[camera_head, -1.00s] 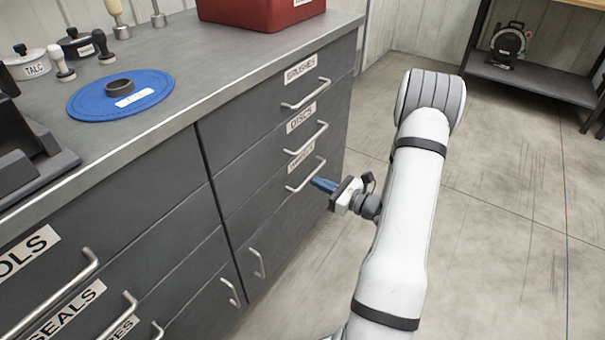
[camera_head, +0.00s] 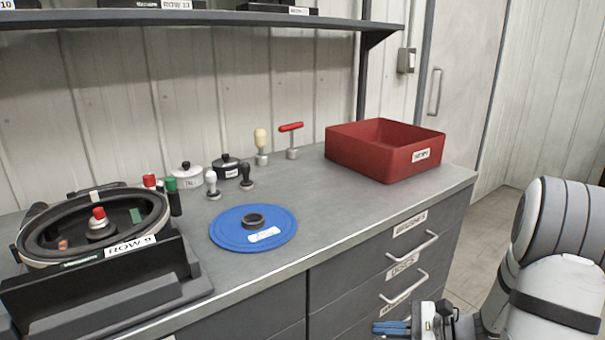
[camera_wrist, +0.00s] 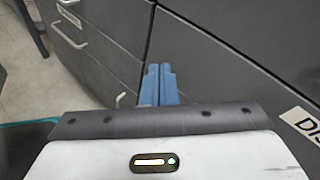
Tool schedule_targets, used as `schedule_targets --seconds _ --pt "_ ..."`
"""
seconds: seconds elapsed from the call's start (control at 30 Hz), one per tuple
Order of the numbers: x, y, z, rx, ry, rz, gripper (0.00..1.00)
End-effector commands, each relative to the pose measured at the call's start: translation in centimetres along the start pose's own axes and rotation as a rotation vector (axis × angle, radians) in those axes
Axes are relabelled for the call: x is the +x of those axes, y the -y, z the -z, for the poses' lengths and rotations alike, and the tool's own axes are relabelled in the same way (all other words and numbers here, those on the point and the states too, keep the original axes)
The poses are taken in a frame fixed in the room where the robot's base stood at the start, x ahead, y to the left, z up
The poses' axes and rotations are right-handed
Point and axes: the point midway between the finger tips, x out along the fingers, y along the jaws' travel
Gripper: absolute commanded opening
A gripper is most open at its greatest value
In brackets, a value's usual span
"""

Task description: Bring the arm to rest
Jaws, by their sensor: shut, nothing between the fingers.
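My gripper (camera_head: 376,328) is at the bottom of the head view, in front of the cabinet's drawer fronts. Its blue fingers are together with nothing between them. In the wrist view the shut fingers (camera_wrist: 158,82) point at the dark grey drawer fronts (camera_wrist: 190,50); I cannot tell the exact gap. My white arm (camera_head: 555,290) comes in from the lower right of the head view, beside the cabinet's right end.
The steel worktop (camera_head: 340,220) holds a row meter unit (camera_head: 100,250), a blue disc (camera_head: 225,232), a red bin (camera_head: 370,152), pots and small tools. Drawer handles (camera_head: 405,290) stick out near my gripper. A shelf (camera_head: 200,17) runs above. Open floor (camera_head: 480,235) lies right of the cabinet.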

Motion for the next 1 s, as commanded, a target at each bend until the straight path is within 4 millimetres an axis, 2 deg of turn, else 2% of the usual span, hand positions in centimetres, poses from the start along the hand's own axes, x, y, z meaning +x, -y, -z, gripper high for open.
schedule_targets --seconds 0.03,0.1,0.27,0.5,0.7,0.8,1.0 --pt "0.0 -0.4 -4.1 -0.077 -0.035 -0.089 0.0" --pt "0.2 -1.8 -7.4 -0.178 -0.089 -0.212 0.0" --pt "-0.6 -4.8 -13.9 -0.431 -0.219 -0.471 0.0" --pt "-4.2 -7.1 -22.0 -0.858 -0.433 -0.799 0.0" --pt "-8.0 -6.7 -28.0 -1.227 -0.615 -0.998 0.0" --pt "-9.4 -6.2 -30.1 -1.371 -0.687 -1.06 0.0" --pt "-10.6 -5.5 -32.1 -1.522 -0.761 -1.115 0.0"
